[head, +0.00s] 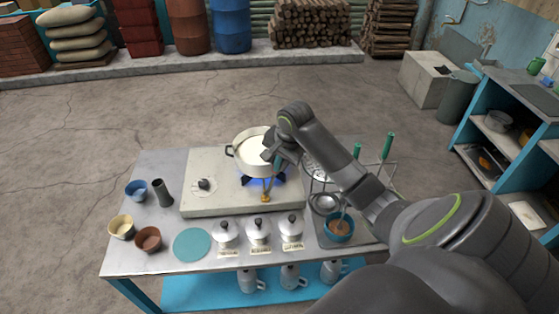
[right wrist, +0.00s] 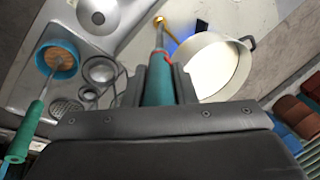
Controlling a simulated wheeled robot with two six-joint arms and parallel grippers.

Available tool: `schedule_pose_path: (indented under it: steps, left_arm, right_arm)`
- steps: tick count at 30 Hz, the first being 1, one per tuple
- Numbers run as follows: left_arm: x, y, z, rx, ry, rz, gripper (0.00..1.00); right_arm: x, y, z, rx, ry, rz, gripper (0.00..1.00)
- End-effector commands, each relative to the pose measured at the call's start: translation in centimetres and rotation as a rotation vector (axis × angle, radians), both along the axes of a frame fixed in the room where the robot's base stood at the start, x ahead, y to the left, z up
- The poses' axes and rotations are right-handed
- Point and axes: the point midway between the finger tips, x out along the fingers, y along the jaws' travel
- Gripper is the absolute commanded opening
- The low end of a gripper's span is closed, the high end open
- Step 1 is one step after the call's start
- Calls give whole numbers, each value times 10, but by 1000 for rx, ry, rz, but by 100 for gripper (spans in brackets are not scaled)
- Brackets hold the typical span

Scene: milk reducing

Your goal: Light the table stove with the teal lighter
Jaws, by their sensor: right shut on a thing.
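The teal lighter (right wrist: 158,92) is upright between the fingers of my right gripper (right wrist: 160,80), with a red part near its grey stem. In the head view my right gripper (head: 277,160) is at the right side of the white pot (head: 249,148), shut on the lighter, which is largely covered there. The stem points down to a brass-coloured piece (head: 264,198) at the stove's front; I cannot tell whether they touch. My left gripper is out of view.
Several lidded pots (head: 258,232) and a teal disc (head: 192,245) line the table's front. Small cups, including a blue one (head: 136,189), stand left. A rack with green-handled utensils (head: 388,147) and a teal bowl of brown contents (head: 339,228) are right.

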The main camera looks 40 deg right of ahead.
Motion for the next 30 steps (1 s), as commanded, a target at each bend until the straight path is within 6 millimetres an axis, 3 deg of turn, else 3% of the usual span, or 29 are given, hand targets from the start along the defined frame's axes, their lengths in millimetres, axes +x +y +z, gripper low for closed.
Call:
schedule_pose_path:
  steps: [11,30]
  left_arm:
    - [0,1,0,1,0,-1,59]
    - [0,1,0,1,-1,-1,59]
  right_arm:
    - [-1,0,0,1,3,-1,2]
    - [1,0,64,-1,-3,0,2]
